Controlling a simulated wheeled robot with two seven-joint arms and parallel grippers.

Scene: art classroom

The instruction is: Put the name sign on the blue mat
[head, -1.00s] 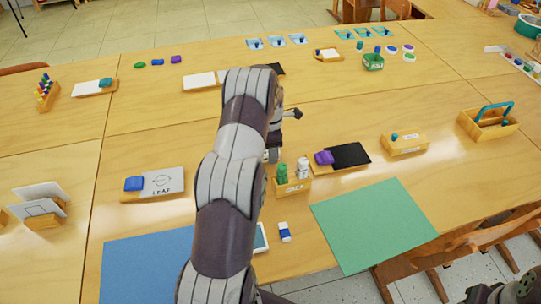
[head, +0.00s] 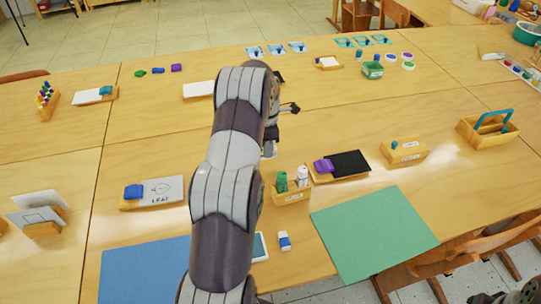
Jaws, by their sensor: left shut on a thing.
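The blue mat (head: 140,272) lies flat at the bottom left of the head view, partly cut off by the frame and by my left arm. Its visible part is bare. My left gripper (head: 270,148) is mostly hidden behind its own arm, above the middle of the table and beyond the mat. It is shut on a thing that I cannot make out. I cannot pick out the name sign with certainty.
A green mat (head: 372,235) lies at the right front. A wooden holder with bottles (head: 291,196), an eraser (head: 284,241) and a tray with a purple block (head: 323,166) stand near my left arm. White cards on a stand (head: 40,221) are at the left.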

